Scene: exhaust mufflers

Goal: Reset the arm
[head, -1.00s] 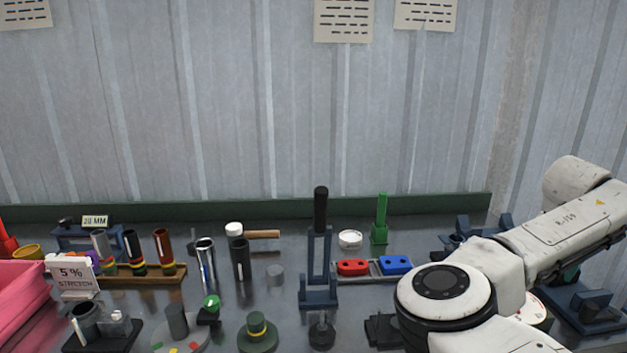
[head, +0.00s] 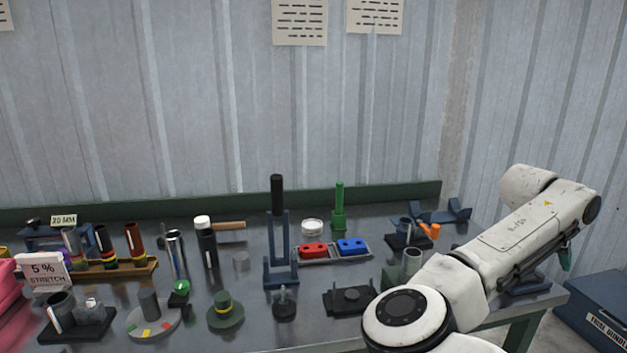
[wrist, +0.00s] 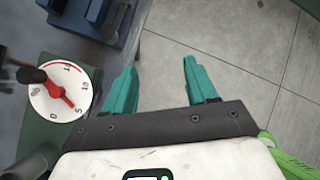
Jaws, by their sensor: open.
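My gripper (wrist: 162,85) shows in the wrist view with its two teal fingers spread apart and nothing between them. It hangs over bare grey floor, just off the bench edge. In the head view my white arm (head: 510,230) reaches across the right side, beyond the bench's right end. Only a small teal bit of the gripper (head: 566,256) shows there, behind the arm.
The bench (head: 220,270) holds tubes, a blue press (head: 280,250), and red (head: 313,249) and blue (head: 352,246) blocks. A white dial (wrist: 60,100) lies left of my gripper. A blue box (head: 600,310) stands on the floor at right.

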